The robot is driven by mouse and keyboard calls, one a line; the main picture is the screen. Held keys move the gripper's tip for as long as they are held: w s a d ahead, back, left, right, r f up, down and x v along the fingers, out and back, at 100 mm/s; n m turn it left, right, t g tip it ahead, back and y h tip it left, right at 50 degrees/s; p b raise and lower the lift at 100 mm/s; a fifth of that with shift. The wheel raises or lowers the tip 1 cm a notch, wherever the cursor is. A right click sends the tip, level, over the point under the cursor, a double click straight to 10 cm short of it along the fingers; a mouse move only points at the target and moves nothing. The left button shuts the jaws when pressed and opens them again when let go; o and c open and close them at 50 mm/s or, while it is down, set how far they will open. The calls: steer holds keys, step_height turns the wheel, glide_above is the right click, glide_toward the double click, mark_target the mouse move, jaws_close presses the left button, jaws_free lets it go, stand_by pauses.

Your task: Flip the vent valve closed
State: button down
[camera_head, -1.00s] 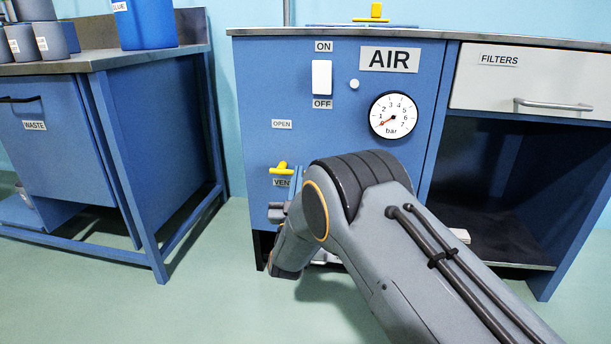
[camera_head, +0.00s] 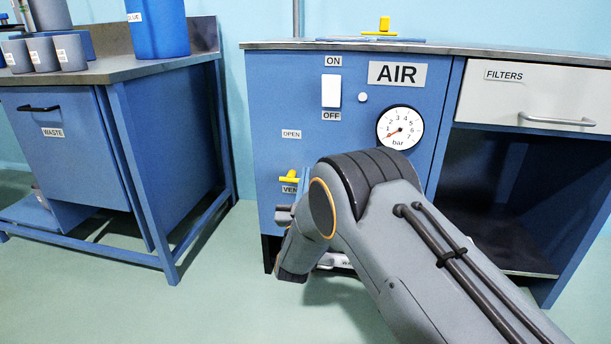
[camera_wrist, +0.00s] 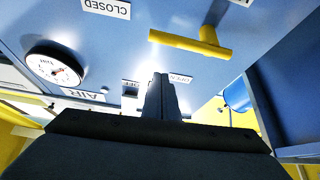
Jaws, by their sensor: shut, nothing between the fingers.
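The vent valve's yellow handle (camera_head: 289,177) is on the blue cabinet front, just above the VENT label (camera_head: 289,189). In the wrist view the yellow handle (camera_wrist: 190,43) lies nearly level, its long bar reaching left from the hub. A CLOSED label (camera_wrist: 107,8) is at upper left and an upside-down OPEN label (camera_wrist: 180,78) is below the handle. In the head view the OPEN label (camera_head: 291,134) is above the valve. My gripper (camera_wrist: 160,80) is shut and empty, its fingertips apart from the handle in the picture. My arm hides much of the lower panel in the head view.
The cabinet also carries a white ON/OFF switch (camera_head: 331,91), a pressure gauge (camera_head: 400,128) and a FILTERS drawer (camera_head: 535,95). A WASTE bench (camera_head: 165,60) with cups and a blue container stands left. The green floor (camera_head: 215,270) between is clear.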

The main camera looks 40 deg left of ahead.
steer(key=p+v, duration=0.2)
steer(key=v, duration=0.6)
steer(key=shift+s+f, duration=0.25)
steer(key=shift+f, duration=0.1)
